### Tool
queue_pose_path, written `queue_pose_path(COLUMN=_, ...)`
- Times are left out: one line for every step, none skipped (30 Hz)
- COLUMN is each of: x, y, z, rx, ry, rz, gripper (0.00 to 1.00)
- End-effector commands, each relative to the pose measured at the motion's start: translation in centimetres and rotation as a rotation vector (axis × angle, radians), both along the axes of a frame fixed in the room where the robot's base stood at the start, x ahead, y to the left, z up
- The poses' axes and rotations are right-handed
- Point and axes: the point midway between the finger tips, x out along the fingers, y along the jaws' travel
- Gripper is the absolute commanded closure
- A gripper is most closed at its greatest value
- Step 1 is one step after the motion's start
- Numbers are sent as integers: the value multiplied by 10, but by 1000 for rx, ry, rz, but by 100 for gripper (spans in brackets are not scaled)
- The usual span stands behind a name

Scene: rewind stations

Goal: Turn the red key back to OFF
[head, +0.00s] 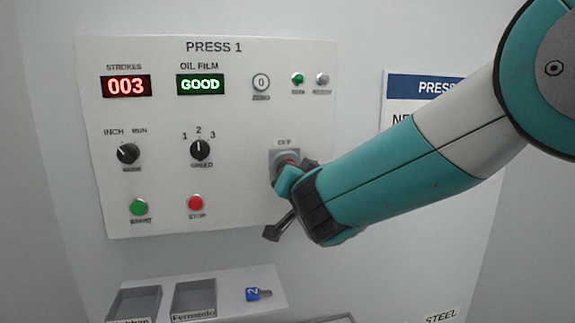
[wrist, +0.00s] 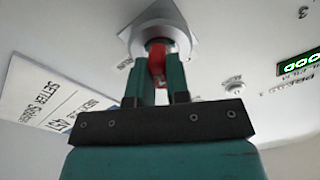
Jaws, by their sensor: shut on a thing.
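The red key (wrist: 157,64) sits in a round metal lock on a grey square plate (wrist: 172,17) on the panel. In the head view the plate (head: 277,154) is under the "OFF" label, and the key is mostly hidden by my gripper. My gripper (wrist: 160,70) is at the lock, with its two teal fingers shut on the key, one on each side. In the head view my gripper (head: 288,178) reaches the panel from the right. The key's exact turn angle is hard to tell.
The PRESS 1 panel (head: 240,215) has displays reading 003 and GOOD, black knobs, a green START button (head: 139,207) and a red STOP button (head: 195,203). Below is a shelf with grey bins (head: 194,297) and a blue tag (head: 252,294). A sign (head: 400,86) hangs at right.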

Motion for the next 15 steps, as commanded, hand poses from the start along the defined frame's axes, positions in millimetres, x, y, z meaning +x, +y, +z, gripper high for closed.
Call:
queue_pose_path(x=0, y=-1, z=-1, rx=-35, ry=-5, rz=-1, gripper=100)
queue_pose_path(x=0, y=-1, z=-1, rx=-50, ry=-9, rz=-1, gripper=100)
queue_pose_path(x=0, y=-1, z=-2, rx=-61, ry=-13, rz=-1, gripper=100)
queue_pose_path(x=0, y=-1, z=-2, rx=-64, ry=-14, rz=-1, gripper=100)
queue_pose_path(x=0, y=-1, z=-2, rx=-66, ry=-14, rz=-1, gripper=100)
queue_pose_path(x=0, y=-1, z=-2, rx=-65, ry=-14, rz=-1, gripper=100)
queue_pose_path(x=0, y=-1, z=-2, rx=-65, ry=-14, rz=-1, gripper=100)
queue_pose_path(x=0, y=-1, z=-2, rx=-64, ry=-14, rz=-1, gripper=100)
queue_pose_path(x=0, y=-1, z=-2, rx=-64, ry=-14, rz=-1, gripper=100)
queue_pose_path(x=0, y=-1, z=-2, rx=-64, ry=-14, rz=-1, gripper=100)
queue_pose_path(x=0, y=-1, z=-2, rx=-66, ry=-14, rz=-1, gripper=100)
queue_pose_path(x=0, y=-1, z=-2, rx=-76, ry=-18, rz=-1, gripper=100)
queue_pose_path(x=0, y=-1, z=-1, rx=-93, ry=-22, rz=-1, gripper=100)
queue_pose_path(x=0, y=-1, z=-1, rx=-116, ry=-29, rz=-1, gripper=100)
queue_pose_path(x=0, y=-1, z=0, rx=-158, ry=-41, rz=-1, gripper=100)
